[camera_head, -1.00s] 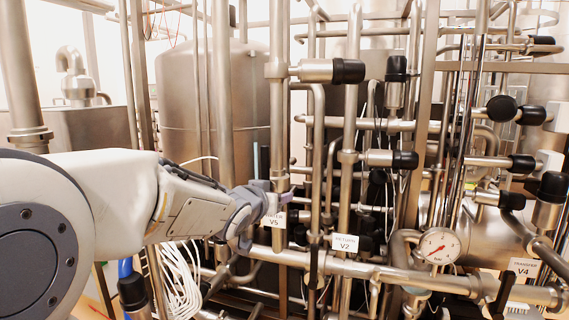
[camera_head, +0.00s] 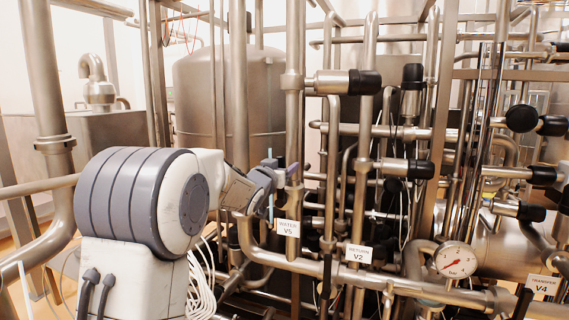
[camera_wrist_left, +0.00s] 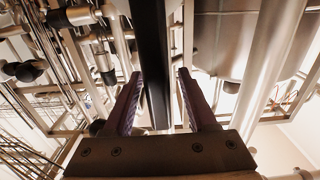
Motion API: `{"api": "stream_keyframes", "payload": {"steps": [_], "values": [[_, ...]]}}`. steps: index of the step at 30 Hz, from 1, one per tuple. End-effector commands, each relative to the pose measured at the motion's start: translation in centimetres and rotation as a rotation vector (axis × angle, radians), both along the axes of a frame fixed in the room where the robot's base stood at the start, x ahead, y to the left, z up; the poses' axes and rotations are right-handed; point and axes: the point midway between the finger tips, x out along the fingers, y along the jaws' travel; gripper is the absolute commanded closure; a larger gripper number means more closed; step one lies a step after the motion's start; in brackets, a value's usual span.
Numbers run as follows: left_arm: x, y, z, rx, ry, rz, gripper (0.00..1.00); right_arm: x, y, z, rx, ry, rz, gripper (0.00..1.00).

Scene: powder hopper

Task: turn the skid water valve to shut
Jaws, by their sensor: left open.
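The white tag reading WATER V5 (camera_head: 287,228) hangs on the pipework in the middle of the head view. No valve handle can be made out by the tag in the head view. My right gripper is not in view.
Tags RETURN V2 (camera_head: 359,253) and TRANSFER V4 (camera_head: 542,284) hang to the right. A pressure gauge (camera_head: 456,260) sits on the lower pipe. Steel pipes with black-capped fittings (camera_head: 364,82) crowd the right side. A steel tank (camera_head: 215,95) stands behind my arm.

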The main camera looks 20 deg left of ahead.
Motion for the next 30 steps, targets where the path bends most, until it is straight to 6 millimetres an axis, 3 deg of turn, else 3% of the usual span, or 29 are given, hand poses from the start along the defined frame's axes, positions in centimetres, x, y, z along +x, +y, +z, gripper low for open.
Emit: {"api": "stream_keyframes", "payload": {"steps": [8, 10, 13, 30], "values": [[0.22, -0.04, -0.03, 0.000, 0.000, 0.000, 0.43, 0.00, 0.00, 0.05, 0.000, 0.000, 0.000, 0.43], [0.21, -0.04, -0.03, 0.000, 0.000, 0.000, 0.62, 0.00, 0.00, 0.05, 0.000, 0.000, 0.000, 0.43], [0.21, -0.04, -0.03, 0.000, 0.000, 0.000, 1.00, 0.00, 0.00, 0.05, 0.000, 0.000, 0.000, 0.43], [0.18, 0.02, -0.02, 0.000, 0.000, 0.001, 1.00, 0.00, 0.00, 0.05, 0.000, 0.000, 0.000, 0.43]]}}
